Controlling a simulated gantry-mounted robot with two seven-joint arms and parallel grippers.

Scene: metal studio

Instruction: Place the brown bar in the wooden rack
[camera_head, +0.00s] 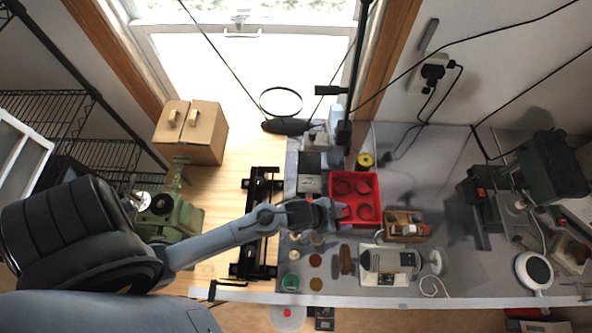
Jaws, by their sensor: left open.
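My left gripper (340,212) reaches in from the left, open, over the left edge of the red tray (372,178). I see nothing held between its fingers. A dark brown bar (346,259) lies on the grey bench below and slightly right of the gripper in the picture, apart from it. A smaller brown piece (335,267) lies just left of the bar. The wooden rack (394,236) stands right of the red tray and holds small grey and red items. My right gripper is not in view.
A grey device (390,260) lies on a pale sheet right of the bar. Several small round pieces and a green-rimmed jar (290,282) sit at the bench's front left. A black stand (345,130) rises behind the tray. Green machines (480,205) stand at the right.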

